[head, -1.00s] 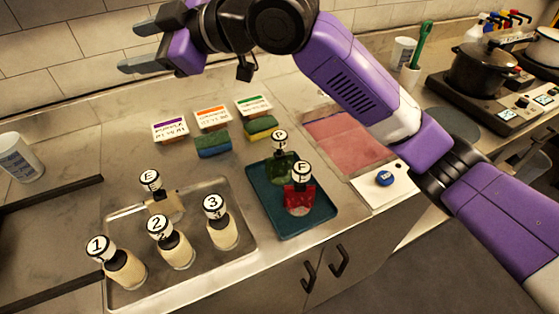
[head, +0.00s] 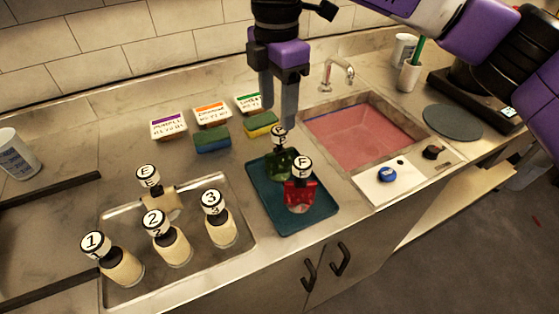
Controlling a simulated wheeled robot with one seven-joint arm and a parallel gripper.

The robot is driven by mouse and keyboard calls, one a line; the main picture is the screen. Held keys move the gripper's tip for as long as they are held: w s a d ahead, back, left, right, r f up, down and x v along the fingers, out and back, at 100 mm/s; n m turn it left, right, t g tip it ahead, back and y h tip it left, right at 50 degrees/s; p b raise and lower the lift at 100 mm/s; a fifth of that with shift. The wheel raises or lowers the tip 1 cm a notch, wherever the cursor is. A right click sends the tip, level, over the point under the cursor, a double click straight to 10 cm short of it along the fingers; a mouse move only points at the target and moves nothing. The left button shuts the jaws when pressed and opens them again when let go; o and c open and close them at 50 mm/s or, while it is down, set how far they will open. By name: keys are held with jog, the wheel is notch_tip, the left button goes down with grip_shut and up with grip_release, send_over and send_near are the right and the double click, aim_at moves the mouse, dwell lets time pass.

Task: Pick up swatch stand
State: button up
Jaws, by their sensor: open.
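No thing in view is marked as the swatch stand, and I cannot tell which it is. A green piece (head: 281,164) with a round "P" top and a red piece (head: 299,194) with an "F" top stand on a teal tray (head: 262,210). A beige piece (head: 160,200) with an "E" top stands on the metal tray (head: 238,255), beside pale bottles topped 1 (head: 122,268), 2 (head: 174,248) and 3 (head: 221,230). My gripper (head: 279,112) points down, open and empty, with its fingertips just above or behind the "P" top; contact cannot be told.
Three labelled boxes (head: 211,114) and two sponges (head: 212,141) lie left of my gripper. A sink with a pinkish basin (head: 355,140) and a faucet (head: 340,69) is to the right. A blue knob (head: 387,174) sits on the counter. A cup (head: 18,160) stands far left.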

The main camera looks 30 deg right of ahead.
aim_at(280, 136)
jog(key=f, duration=0.7)
jog(key=shift+s+d+f, duration=0.15)
jog(key=shift+s, duration=0.1)
grip_shut()
dwell(1.1)
